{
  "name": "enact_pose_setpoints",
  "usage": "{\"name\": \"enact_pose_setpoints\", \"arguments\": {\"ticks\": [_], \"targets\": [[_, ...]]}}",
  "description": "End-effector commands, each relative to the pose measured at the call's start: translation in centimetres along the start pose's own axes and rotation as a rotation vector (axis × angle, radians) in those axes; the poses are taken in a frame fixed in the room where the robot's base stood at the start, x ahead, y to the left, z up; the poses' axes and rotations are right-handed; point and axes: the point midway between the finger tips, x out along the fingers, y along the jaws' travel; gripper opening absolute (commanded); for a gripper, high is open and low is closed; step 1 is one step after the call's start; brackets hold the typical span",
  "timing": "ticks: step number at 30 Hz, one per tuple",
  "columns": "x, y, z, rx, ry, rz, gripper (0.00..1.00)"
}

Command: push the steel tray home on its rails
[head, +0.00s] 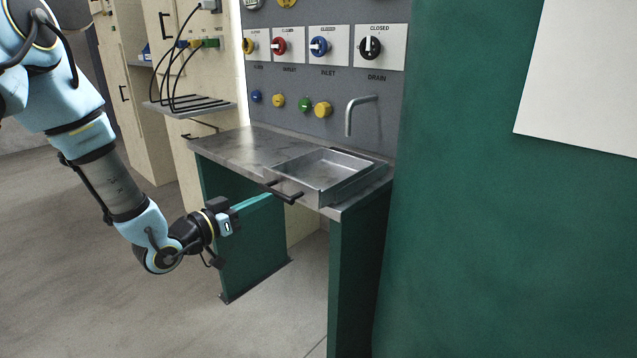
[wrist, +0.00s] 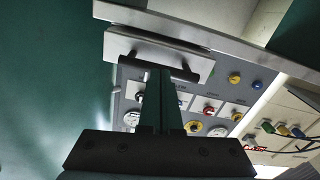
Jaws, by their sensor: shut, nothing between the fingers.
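The steel tray (head: 322,172) is a shallow open box set in the bench top, and its front juts out past the bench's front edge. Its black bar handle (head: 284,192) faces my arm. The tray front (wrist: 165,48) and handle (wrist: 150,66) also show in the wrist view. My gripper (head: 268,198) is shut and empty, in front of and slightly below the handle. In the wrist view the fingertips (wrist: 160,74) overlap the handle's middle; I cannot tell whether they touch it. The rails are hidden.
The steel bench (head: 235,148) has green side panels, with open space beneath. A bent spout (head: 350,115) rises behind the tray. A panel with several coloured valve knobs (head: 320,46) stands behind. A large green wall (head: 480,200) closes off the right. Floor at left is clear.

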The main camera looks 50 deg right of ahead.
Motion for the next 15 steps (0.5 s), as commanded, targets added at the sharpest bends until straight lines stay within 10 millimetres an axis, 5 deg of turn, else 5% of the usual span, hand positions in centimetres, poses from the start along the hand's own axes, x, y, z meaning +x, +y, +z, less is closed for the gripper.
{"name": "enact_pose_setpoints", "arguments": {"ticks": [15], "targets": [[1.2, 0.0, 0.0, 0.000, 0.001, 0.001, 0.00]]}}
